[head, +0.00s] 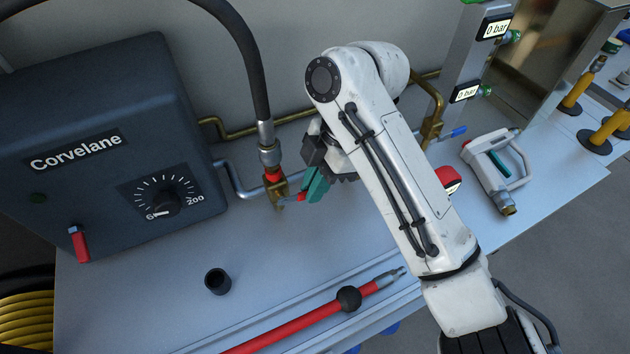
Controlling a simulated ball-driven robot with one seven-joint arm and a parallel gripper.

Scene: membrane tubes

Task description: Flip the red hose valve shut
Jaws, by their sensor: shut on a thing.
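The hose valve is a small brass body (278,190) with a red part (272,175) on top, at the lower end of the black hose (250,75) near the middle of the head view. My gripper (302,195) has teal fingers and reaches in from the right beside the valve. Its fingertips are shut on a small red piece, which looks like the valve's red handle. The fingers and wrist hide much of the handle, so its exact angle is hard to tell.
A dark Corvelane box (100,150) with a dial (166,204) and red switch (79,243) stands left. A black cup (217,281) and red rod (300,324) lie in front. Brass pipes (293,117) run behind. A white handled tool (495,170) lies right. Bare bench (290,260) shows between.

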